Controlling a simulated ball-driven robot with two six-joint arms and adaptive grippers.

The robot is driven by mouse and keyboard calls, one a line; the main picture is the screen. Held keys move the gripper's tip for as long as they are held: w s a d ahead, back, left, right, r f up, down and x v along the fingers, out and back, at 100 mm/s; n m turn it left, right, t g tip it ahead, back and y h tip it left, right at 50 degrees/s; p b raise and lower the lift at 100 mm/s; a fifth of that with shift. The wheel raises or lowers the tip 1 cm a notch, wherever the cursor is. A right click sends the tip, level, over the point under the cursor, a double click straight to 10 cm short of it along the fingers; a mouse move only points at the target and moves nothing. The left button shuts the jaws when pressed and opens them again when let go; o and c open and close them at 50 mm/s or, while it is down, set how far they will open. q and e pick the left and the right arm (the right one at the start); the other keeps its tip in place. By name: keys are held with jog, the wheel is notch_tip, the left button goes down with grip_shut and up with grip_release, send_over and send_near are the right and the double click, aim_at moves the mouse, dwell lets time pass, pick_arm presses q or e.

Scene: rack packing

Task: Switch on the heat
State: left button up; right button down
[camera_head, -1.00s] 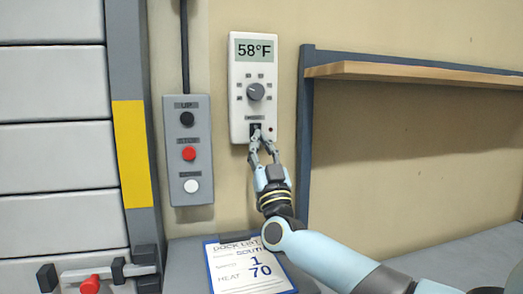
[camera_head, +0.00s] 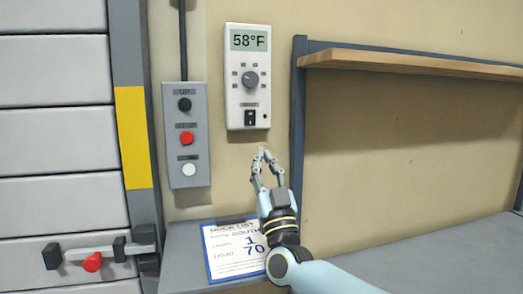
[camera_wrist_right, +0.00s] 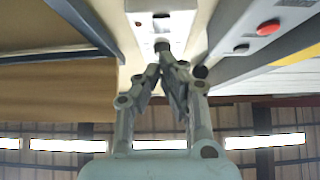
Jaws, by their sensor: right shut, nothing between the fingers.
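The white heat control (camera_head: 236,100) is on the wall, and its display (camera_head: 250,40) reads 58°F. A grey round dial (camera_head: 250,79) sits at its middle. A black rocker switch (camera_head: 250,118) is below the dial, with a small dark red dot (camera_head: 265,116) to its right. I cannot tell which way the switch is set. My right gripper (camera_head: 262,152) is shut and empty, below the control and apart from it. My left gripper is out of view.
A grey button box (camera_head: 175,150) with black, red and white buttons hangs left of the control. A clipboard (camera_head: 218,265) reading "HEAT 70" lies on the grey bench behind my wrist. A wooden shelf (camera_head: 400,62) is on the right. A door latch (camera_head: 92,262) is lower left.

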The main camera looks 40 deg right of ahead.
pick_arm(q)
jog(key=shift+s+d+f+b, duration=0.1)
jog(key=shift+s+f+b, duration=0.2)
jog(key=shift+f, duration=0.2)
pick_arm(e)
jog(key=v, duration=0.3)
jog(key=shift+w+d+f, duration=0.1)
jog(key=shift+w+f, duration=0.05)
jog(key=shift+w, duration=0.05)
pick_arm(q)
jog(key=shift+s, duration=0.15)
pick_arm(e)
jog(key=shift+f, duration=0.1)
